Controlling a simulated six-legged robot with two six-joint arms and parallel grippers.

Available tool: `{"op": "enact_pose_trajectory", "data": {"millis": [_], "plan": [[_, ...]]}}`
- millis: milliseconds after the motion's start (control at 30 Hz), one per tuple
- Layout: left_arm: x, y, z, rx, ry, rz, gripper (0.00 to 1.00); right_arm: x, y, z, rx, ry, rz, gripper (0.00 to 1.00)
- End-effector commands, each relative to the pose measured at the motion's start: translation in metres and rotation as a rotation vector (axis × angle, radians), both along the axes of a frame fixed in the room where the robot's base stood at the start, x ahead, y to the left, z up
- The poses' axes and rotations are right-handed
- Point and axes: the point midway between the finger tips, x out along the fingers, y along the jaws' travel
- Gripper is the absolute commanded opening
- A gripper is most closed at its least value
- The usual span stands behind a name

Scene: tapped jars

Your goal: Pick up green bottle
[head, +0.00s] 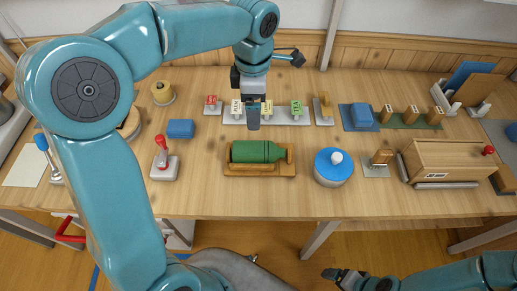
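The green bottle (258,152) lies on its side on a wooden cradle (262,169) near the front middle of the table. Its neck points to the right. My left gripper (253,122) hangs above and behind the bottle, pointing down, and does not touch it. Its fingers look close together, but I cannot tell whether they are open or shut. My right gripper (338,275) is low at the bottom of the head view, in front of the table and far from the bottle. Its fingers are too small to read.
A blue round jar (333,169) with a white knob stands right of the bottle. A red-handled stamp (164,160) stands to the left. Small colored tags (296,107) stand behind. A wooden box (448,160) is at the right. Bare table (205,190) shows left of the cradle.

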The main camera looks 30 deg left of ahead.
Motion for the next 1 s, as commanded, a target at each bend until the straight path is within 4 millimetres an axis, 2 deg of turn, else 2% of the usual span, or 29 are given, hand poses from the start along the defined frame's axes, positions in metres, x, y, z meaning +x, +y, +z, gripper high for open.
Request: {"op": "enact_pose_trajectory", "data": {"millis": [200,333,633,833,1000], "plan": [[-0.007,0.000,-0.054,-0.001,0.008,0.000,0.89,0.000,0.000,-0.004,0.000,0.000,0.000,0.88],[-0.008,0.000,-0.080,-0.002,0.005,-0.002,0.89,0.000,0.000,-0.004,0.000,0.000,0.000,0.88],[-0.007,-0.003,-0.108,-0.001,0.004,-0.004,0.89,0.000,0.000,-0.003,0.000,0.000,0.000,0.88],[-0.009,-0.007,-0.141,-0.002,0.006,-0.003,0.89,0.000,0.000,0.001,0.000,0.000,0.000,0.88],[-0.008,-0.007,-0.151,-0.002,0.003,-0.003,0.89,0.000,0.000,0.001,0.000,0.000,0.000,0.88]]}}
